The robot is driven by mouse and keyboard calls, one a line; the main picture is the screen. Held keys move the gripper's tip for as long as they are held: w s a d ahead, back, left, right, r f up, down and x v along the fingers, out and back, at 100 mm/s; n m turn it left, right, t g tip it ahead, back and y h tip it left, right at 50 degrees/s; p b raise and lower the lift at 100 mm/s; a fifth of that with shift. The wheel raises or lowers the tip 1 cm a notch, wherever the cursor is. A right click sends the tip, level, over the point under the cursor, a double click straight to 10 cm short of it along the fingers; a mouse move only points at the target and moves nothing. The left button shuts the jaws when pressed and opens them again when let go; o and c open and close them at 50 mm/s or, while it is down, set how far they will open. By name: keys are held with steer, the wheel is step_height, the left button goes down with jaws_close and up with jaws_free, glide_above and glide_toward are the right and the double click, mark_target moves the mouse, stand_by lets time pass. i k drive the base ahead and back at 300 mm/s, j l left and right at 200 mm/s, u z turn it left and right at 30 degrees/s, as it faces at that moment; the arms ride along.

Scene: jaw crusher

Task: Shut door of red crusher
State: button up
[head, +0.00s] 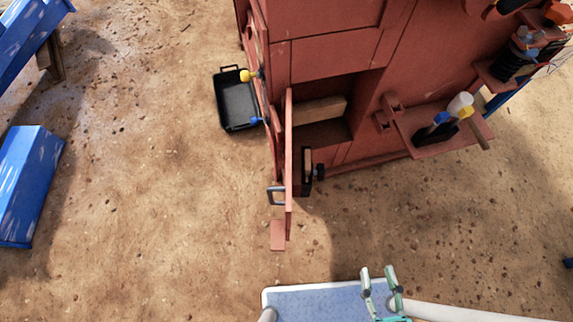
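The red crusher (430,70) stands at the upper right. Its door (289,160) is swung open and shows nearly edge-on, reaching from the crusher's front towards me. A dark handle (275,196) sits on the door's left face, and a dark latch-like block (308,165) shows on its right side. The opening (325,128) to the right of the door is uncovered, with a tan block (320,110) inside. My gripper (378,270) is at the bottom, below and right of the door and apart from it. Its green fingers are spread with nothing between them.
A shelf (430,146) with a hammer-like tool (461,106) juts from the crusher at right. A black tray (236,108) lies on the ground left of the crusher. Blue beams (28,185) lie at far left. Bare dirt is free left and right of the door.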

mark_target(295, 185)
steer(key=k+j, duration=0.1)
steer(key=j, duration=0.45)
steer(key=j+z, duration=0.15)
steer(key=j, duration=0.4)
steer(key=j+u, duration=0.25)
steer(key=u, duration=0.25)
steer(key=k+j+u, duration=0.1)
steer(key=j+u, duration=0.15)
steer(key=u, duration=0.2)
